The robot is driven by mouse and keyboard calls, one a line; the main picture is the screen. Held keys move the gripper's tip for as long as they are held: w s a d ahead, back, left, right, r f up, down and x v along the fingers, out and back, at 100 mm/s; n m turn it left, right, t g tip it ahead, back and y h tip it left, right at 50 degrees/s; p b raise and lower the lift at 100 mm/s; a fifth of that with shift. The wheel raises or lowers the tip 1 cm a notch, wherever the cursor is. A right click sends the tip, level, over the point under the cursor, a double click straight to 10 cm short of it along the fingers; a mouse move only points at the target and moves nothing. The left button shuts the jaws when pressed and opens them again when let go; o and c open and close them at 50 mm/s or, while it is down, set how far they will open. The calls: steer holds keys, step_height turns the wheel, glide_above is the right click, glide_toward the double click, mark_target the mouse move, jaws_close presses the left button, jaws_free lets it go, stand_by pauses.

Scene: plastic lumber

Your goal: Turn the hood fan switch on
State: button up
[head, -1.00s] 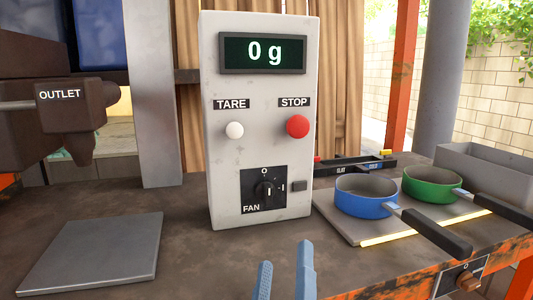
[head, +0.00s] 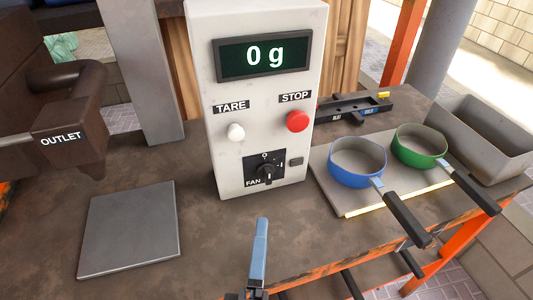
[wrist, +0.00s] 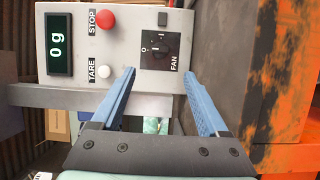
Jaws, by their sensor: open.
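The fan switch is a black rotary knob (head: 266,172) on a dark square plate marked FAN, low on the front of the grey control box (head: 318,60). An "O" is printed above it. The knob's exact pointer angle is too small to tell. In the wrist view the fan plate (wrist: 174,40) lies sideways ahead of the fingers. My gripper (wrist: 159,74) is open and empty, its two blue fingers apart, with the plate between their lines and a gap before it. In the head view my gripper (head: 260,228) is in front of and below the knob, one finger clearly showing.
A white TARE button (head: 236,132) and red STOP button (head: 297,121) sit above the switch, with a small dark button (head: 296,161) beside it. Blue (head: 357,162) and green (head: 419,146) pans stand at right. A flat grey plate (head: 130,230) lies left.

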mark_target(267, 180)
steer(key=shift+w, duration=0.15)
steer(key=w, duration=0.8)
steer(key=w+d+p, duration=0.1)
steer(key=w, duration=0.3)
steer(key=shift+w, duration=0.2)
jaws_close()
